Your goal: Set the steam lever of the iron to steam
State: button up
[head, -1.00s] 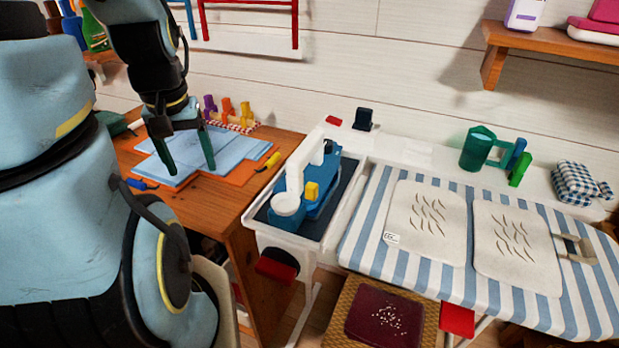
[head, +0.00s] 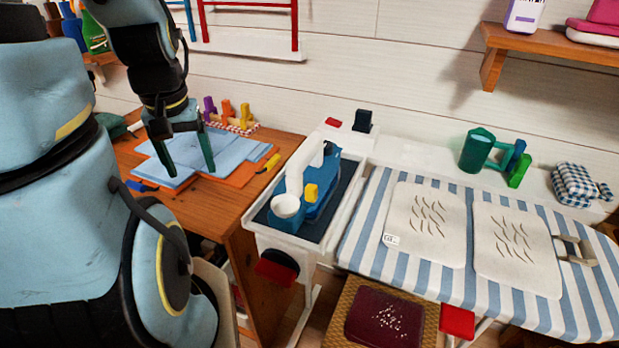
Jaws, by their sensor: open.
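The iron (head: 320,202) is blue with a white handle and stands in a white tray with a dark base (head: 352,208) at the left end of the ironing board. A yellow lever-like part (head: 311,192) sticks up on its near side, beside a round white knob or cap (head: 286,206). Which of these is the steam lever I cannot tell for sure. My gripper (head: 190,171) is open and empty, pointing down over the blue folded cloth on the wooden table, left of the iron and apart from it.
The wooden table (head: 205,212) holds blue cloth (head: 232,150), a yellow-handled tool (head: 268,162) and colourful pegs (head: 227,110). The striped ironing board (head: 380,245) carries two pale panels (head: 425,222). A green jug (head: 477,149) stands behind it. A shelf (head: 545,45) juts from the wall at upper right.

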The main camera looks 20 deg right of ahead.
aim_at(311, 191)
jog(key=u, duration=0.65)
jog(key=k+u, duration=0.5)
jog(key=k+j+u, duration=0.1)
jog(key=k+u, duration=0.35)
jog(key=k+j+u, duration=0.1)
jog(key=k+j, duration=0.2)
jog(key=k, duration=0.2)
jog(key=k+j, duration=0.4)
jog(key=k+l+u, duration=0.05)
jog(key=k, duration=0.05)
